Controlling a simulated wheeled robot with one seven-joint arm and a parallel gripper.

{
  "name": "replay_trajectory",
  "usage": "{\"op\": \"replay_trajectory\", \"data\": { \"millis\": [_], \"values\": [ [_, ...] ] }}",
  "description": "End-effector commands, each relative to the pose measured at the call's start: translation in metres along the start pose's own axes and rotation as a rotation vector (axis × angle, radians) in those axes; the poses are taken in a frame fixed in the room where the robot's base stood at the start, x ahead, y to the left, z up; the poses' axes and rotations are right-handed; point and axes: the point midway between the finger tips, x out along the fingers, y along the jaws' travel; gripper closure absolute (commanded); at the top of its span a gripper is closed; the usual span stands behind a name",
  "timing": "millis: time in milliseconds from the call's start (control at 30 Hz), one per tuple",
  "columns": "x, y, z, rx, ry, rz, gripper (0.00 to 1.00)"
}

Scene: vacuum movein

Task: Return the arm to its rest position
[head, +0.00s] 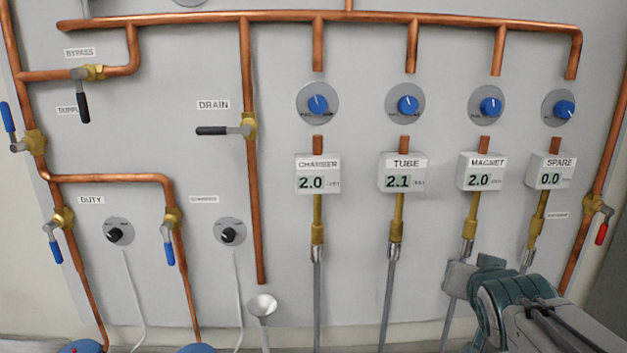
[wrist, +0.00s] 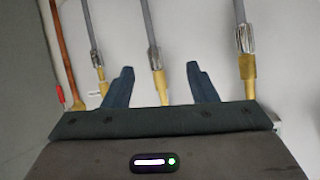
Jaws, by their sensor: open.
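My arm (head: 515,305) reaches in from the lower right of the head view, in front of the hoses below the MAGNET and SPARE readouts. Its fingertips cannot be made out there. In the wrist view my gripper (wrist: 162,72) is open, with its two dark fingers spread apart. A hose fitting (wrist: 158,83) of brass and metal shows in the gap between them, and neither finger visibly touches it. How far it lies beyond the fingers is unclear. Nothing is visibly held.
A pale wall panel carries copper pipes (head: 249,205), valves and blue knobs (head: 407,104). Readouts CHAMBER (head: 318,174), TUBE (head: 402,172), MAGNET (head: 481,171) and SPARE (head: 551,171) have hoses below. A red-handled valve (head: 601,233) is at the right. A funnel (head: 262,305) stands low in the middle.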

Motion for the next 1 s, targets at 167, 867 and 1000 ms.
{"op": "replay_trajectory", "data": {
  "millis": [167,867,1000],
  "values": [
    [-0.017,-0.023,0.088,-0.136,-0.345,-0.012,0.48],
    [-0.085,-0.047,0.2,-0.372,-0.847,-0.141,0.48],
    [-0.085,-0.047,0.199,-0.372,-0.847,-0.14,0.48]
  ]
}}
